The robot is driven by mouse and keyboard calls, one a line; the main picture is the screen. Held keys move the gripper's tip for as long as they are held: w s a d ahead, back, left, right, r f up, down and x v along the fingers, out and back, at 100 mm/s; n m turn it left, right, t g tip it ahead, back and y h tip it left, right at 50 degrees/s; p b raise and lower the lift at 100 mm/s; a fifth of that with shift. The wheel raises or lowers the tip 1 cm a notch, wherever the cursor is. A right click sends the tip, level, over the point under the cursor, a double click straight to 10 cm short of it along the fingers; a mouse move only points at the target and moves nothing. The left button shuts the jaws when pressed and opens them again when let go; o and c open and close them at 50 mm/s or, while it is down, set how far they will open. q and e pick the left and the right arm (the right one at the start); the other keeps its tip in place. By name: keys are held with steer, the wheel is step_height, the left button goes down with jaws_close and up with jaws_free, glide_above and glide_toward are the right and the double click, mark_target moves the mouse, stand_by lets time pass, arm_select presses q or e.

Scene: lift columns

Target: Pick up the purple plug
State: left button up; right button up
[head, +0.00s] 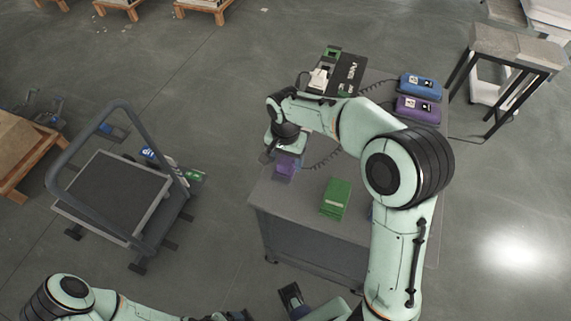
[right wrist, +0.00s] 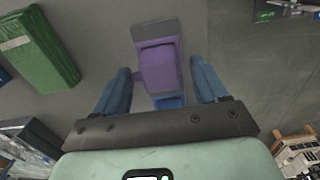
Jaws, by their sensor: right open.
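The purple plug (head: 286,168) is at the left edge of the grey table, with a grey end. My right gripper (head: 279,155) is above it, pointing down, its hand partly covering the plug. In the right wrist view the purple plug (right wrist: 158,68) lies between the two blue fingers of my open right gripper (right wrist: 160,72), with visible gaps on both sides. I cannot tell how far the fingertips are above it. My left arm enters at the lower left; the state of its gripper is unclear at the bottom edge.
A green block (head: 336,197) stands on the grey table (head: 300,205). A blue box (head: 420,86), a purple box (head: 418,109) and a black device (head: 345,72) with coiled cords are at the back. A cart (head: 115,195) stands left, a stool (head: 510,48) right.

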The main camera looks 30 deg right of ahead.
mark_target(286, 161)
steer(key=c, duration=1.1)
arm_select(q)
steer(key=r+p, duration=0.1)
steer(key=w+r+p, duration=0.1)
steer(key=r+p, duration=0.1)
steer(key=r, duration=0.1)
steer(key=shift+w, duration=0.3)
arm_select(e)
step_height(286, 161, up, 20)
steer(key=shift+r, duration=0.1)
